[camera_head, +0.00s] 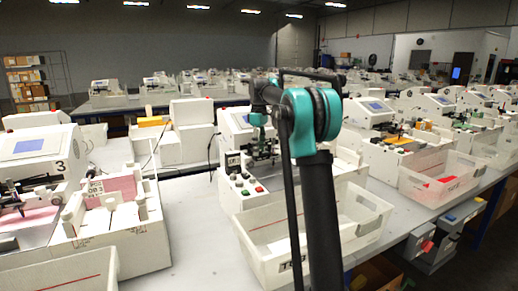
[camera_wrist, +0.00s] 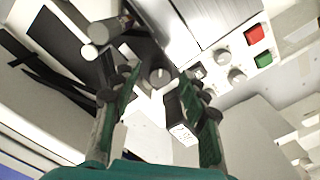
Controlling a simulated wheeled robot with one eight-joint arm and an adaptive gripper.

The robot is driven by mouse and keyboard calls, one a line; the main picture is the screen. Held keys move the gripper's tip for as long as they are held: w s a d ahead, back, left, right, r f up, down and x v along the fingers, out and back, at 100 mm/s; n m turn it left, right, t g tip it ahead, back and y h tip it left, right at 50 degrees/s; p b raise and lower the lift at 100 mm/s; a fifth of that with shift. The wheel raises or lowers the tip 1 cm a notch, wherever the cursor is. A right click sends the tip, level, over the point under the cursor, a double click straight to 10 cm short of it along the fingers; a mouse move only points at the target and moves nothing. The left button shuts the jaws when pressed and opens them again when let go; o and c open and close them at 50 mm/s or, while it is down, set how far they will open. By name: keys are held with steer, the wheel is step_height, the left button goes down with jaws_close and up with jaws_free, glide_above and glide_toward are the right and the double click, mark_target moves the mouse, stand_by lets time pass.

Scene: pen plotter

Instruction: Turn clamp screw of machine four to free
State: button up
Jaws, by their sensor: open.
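The machine (camera_head: 237,128) behind my arm has a screen and a panel with red and green buttons; its number is hidden, while the one to its left reads 3. In the head view my gripper (camera_head: 263,148) hangs in front of this machine's pen area, small and partly blended with it. In the wrist view my gripper (camera_wrist: 161,76) is open, with its two green-padded fingers apart. A round grey slotted knob (camera_wrist: 160,75), perhaps the clamp screw, shows between the fingertips. I cannot tell whether they touch it or how far away it is.
The wrist view also shows a grey cylinder (camera_wrist: 100,32), a red button (camera_wrist: 254,34), a green button (camera_wrist: 263,59) and a black labelled block (camera_wrist: 182,122) by the right finger. A white bin (camera_head: 262,240) stands in front of the machine. Machine 3 (camera_head: 38,148) is at left.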

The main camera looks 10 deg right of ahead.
step_height(320, 180, up, 12)
stand_by(0.6)
